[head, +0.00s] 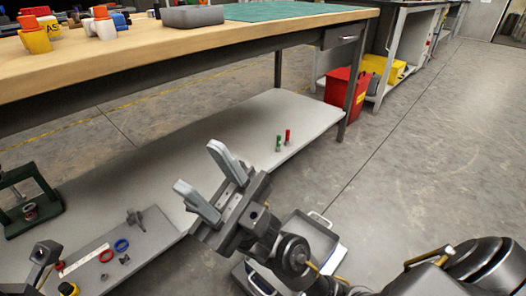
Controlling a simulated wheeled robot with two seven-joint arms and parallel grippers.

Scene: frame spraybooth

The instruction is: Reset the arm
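My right gripper (198,166) is in the middle of the head view, at the end of my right arm, which comes in from the lower right. Its two pale grey fingers stand well apart and point up and to the left. Nothing shows between them. Behind it in the picture is the grey lower shelf (175,140) of the workbench; I cannot tell whether they touch. I do not make out my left gripper.
The wooden benchtop (160,58) holds a grey bin (192,16), a green mat (280,11) and several coloured containers. Small green and red items (288,136) stand on the lower shelf. A tray of small parts (122,258) lies lower left. A red bin (345,92) stands behind. The right floor is clear.

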